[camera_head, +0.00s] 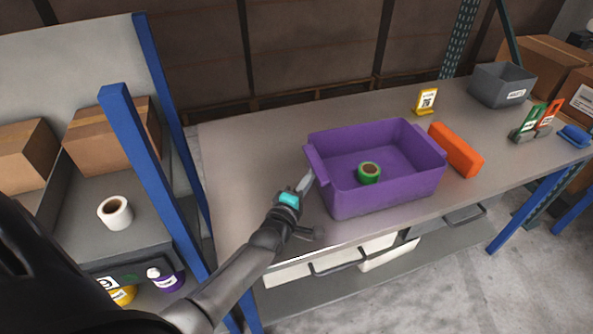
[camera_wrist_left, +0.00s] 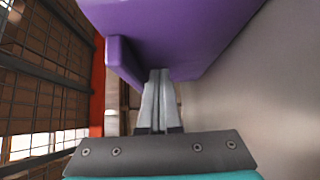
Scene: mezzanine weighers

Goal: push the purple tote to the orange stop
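The purple tote (camera_head: 392,190) stands upright on the grey bench and holds a roll of green tape (camera_head: 369,172). The orange stop (camera_head: 456,150) lies on the bench just right of the tote's right end; whether they touch I cannot tell. My left gripper (camera_head: 307,180) is at the tote's left end, below the projecting handle lip. Its fingers (camera_wrist_left: 158,98) are together with nothing between them, and their tips are at or very close to the purple tote (camera_wrist_left: 180,30) in the left wrist view. Contact is not clear. My right gripper is not in view.
A yellow label stand (camera_head: 426,101) is behind the tote. A grey bin (camera_head: 502,84), green and red tagged items and a blue object (camera_head: 575,136) are farther right. A blue-post shelf (camera_head: 150,180) with boxes stands left. The bench left of the tote is clear.

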